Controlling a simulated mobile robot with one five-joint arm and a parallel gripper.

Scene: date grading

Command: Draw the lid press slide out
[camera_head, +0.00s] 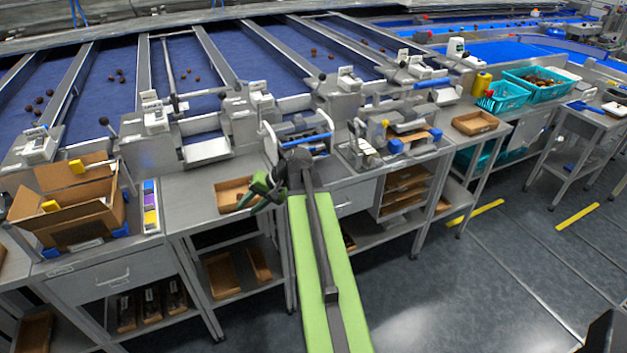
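My arm, with a green link, reaches up the middle of the view. My gripper (258,190), green and dark, is over the front of the steel bench, beside a shallow brown tray (233,194). It is too small to tell whether its fingers are open or shut. Right of it on the bench stands a metal bench device (398,144) with blue blocks and a brown plate. Behind the gripper is a metal frame device with a blue bar (304,136). I cannot tell for sure which one is the lid press, and its slide is not clearly made out.
An open cardboard box (68,208) stands at left. A brown tray (475,123) and teal crates (503,97) are at right. Blue conveyor lanes (110,85) with scattered dates run behind the bench.

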